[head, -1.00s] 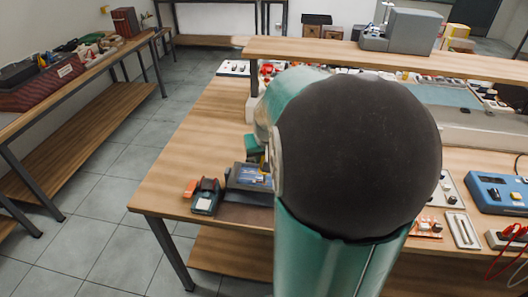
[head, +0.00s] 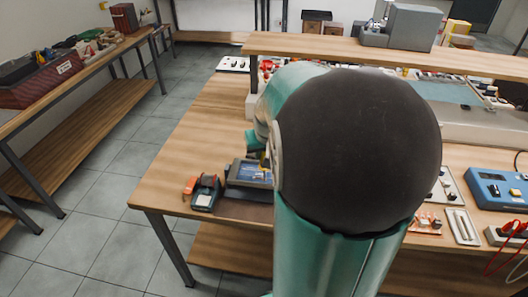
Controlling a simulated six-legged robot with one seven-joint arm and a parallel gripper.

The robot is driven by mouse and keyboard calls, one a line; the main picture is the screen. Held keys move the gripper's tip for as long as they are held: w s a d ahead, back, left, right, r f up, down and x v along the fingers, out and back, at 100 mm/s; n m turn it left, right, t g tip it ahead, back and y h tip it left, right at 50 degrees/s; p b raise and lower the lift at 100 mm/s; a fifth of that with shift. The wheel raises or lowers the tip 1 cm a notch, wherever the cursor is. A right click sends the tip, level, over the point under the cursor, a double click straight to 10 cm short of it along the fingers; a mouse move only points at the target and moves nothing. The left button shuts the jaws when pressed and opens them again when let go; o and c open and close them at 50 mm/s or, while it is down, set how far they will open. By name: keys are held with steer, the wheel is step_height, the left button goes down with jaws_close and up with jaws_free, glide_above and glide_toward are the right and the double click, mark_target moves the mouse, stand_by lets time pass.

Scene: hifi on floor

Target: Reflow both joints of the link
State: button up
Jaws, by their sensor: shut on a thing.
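My arm's large dark joint and teal links fill the middle of the head view and hide much of the bench behind them. A small teal part of my arm shows at the left of the joint, above a dark device with a blue face (head: 249,173). A bit of something yellow shows beside that device, too small to name. My gripper's fingers are hidden behind the arm, and so is whatever is between them. I cannot make out the link or its two joints.
The wooden bench (head: 185,170) has a small dark teal-faced unit (head: 205,192) near its front left edge, with an orange piece beside it. A blue instrument (head: 497,190) and metal trays lie at the right. A raised shelf (head: 300,48) runs along the back. Floor is clear at left.

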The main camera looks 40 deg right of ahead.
steer(key=shift+s+f, duration=0.1)
steer(key=shift+f, duration=0.45)
stand_by(3.0)
steer(key=shift+r, duration=2.4)
